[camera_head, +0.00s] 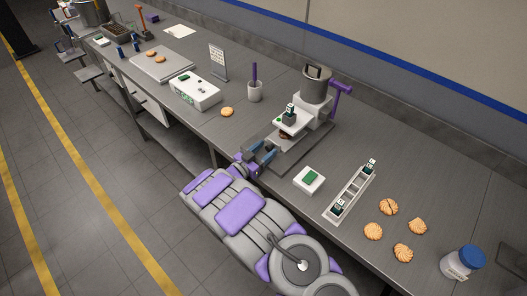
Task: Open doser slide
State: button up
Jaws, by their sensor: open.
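The doser (316,90) stands on the bench right of centre, a grey cylindrical hopper on a white body with a purple handle (342,88) at its right. A white head juts out at its front left, with a small dark block (290,115) on top. I cannot tell which part is the slide or how it is set. A brown biscuit, partly hidden, shows under the head. My gripper (265,153) is open and empty at the bench's front edge, just in front of the doser's grey base plate (306,149). My arm reaches up from the bottom of the picture.
A white box with a green top (309,180) and a long white rack (350,193) stand right of my gripper.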

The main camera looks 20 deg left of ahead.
jog(key=shift+d+r, duration=0.15)
jog(key=shift+d, duration=0.4)
jog(key=shift+a, duration=0.35)
jog(key=c, duration=0.6)
jog(key=shift+d, duration=0.1)
grip_shut()
